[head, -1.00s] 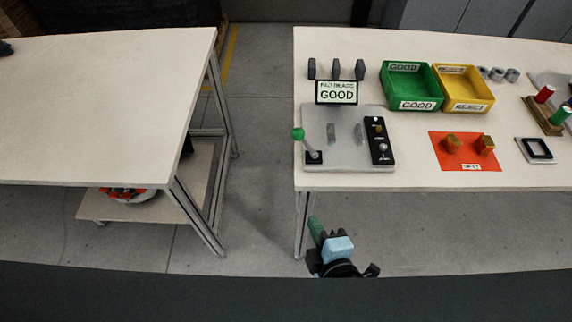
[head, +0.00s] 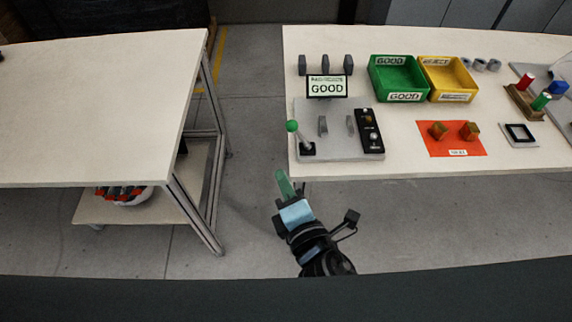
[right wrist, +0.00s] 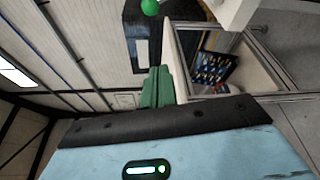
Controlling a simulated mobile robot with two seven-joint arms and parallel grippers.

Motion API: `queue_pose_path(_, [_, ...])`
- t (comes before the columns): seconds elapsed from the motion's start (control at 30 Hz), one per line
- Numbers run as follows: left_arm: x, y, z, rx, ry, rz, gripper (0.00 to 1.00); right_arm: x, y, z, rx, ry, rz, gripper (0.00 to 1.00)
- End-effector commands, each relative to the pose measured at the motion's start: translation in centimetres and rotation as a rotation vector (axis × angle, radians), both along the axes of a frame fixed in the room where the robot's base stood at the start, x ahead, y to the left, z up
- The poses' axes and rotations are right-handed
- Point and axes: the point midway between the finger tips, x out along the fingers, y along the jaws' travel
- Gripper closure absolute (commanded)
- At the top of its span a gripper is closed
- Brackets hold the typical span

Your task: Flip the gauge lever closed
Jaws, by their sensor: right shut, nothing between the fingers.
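The gauge lever (head: 300,137) has a green ball knob and a grey rod on a black base, at the left end of the grey gauge plate (head: 340,151). The rod leans up and to the left. Its green knob also shows at the top of the right wrist view (right wrist: 150,7). My right gripper (head: 284,183), with green fingers, is shut and empty. It is in front of the table's near edge, below the lever in the picture and apart from it. Its fingers show in the right wrist view (right wrist: 157,88). My left gripper is not in view.
A sign reading GOOD (head: 327,87) stands behind the plate. A black button box (head: 369,131) is at the plate's right. Green (head: 373,82) and yellow (head: 424,82) bins stand further back. An orange mat (head: 452,147) holds two brass parts. A gap of floor separates the left table (head: 100,110).

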Motion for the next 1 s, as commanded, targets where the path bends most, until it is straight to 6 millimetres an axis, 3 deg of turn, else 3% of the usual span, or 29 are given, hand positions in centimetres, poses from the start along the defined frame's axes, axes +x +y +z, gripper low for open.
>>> queue_pose_path(0.5, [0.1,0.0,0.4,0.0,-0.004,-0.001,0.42,8.8,2.5,-0.5,-0.002,-0.002,-0.002,1.0])
queue_pose_path(0.73, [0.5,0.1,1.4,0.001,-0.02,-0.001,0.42,10.1,0.1,0.3,-0.001,-0.004,-0.001,1.0])
queue_pose_path(1.0, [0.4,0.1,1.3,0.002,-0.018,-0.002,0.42,10.5,-0.5,0.2,0.003,0.001,0.0,1.0])
